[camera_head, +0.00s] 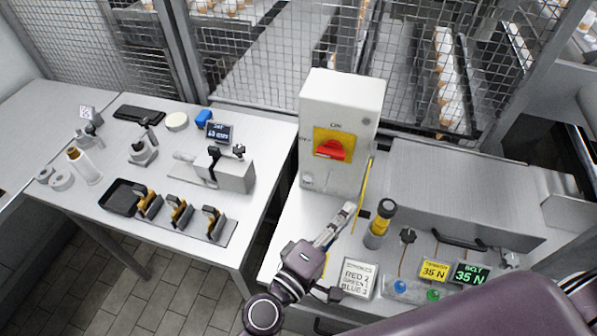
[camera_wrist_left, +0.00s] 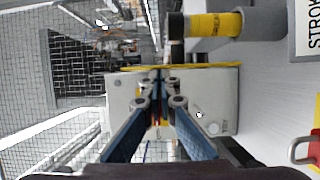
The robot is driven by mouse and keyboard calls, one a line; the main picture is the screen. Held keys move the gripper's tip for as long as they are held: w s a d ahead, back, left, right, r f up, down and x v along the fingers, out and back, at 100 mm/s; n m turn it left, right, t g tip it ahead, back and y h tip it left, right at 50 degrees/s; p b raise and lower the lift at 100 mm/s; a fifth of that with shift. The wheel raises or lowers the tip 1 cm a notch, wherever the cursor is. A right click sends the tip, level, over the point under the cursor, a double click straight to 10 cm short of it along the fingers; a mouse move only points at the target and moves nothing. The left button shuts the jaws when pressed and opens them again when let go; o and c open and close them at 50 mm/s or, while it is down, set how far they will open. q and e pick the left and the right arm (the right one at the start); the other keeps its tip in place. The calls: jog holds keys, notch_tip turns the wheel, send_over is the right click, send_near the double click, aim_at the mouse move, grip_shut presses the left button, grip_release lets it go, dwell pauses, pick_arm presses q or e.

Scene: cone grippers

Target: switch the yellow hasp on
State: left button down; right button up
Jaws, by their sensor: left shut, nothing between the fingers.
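A white switch box (camera_head: 340,115) stands on the bench. Its front has a yellow plate marked ON with a red rotary handle (camera_head: 332,150). A thin yellow bar (camera_head: 365,185), which looks like the hasp, runs up along the box's right edge. It also shows along the box's edge in the left wrist view (camera_wrist_left: 212,66). My left gripper (camera_head: 348,208) is shut and empty, in front of the box's lower right part. In the wrist view its fingers (camera_wrist_left: 160,88) are together and cover part of the box. I cannot tell whether they touch the bar.
A yellow and black cylinder (camera_head: 377,225) stands close to the right of my left gripper. A wire mesh fence (camera_head: 270,60) stands behind. A side table is at left.

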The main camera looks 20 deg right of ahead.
pick_arm(q)
jog(key=shift+s+d, duration=0.55)
jog(key=shift+d, duration=0.1)
jog(key=shift+s+d, duration=0.1)
jog(key=shift+f, duration=0.1)
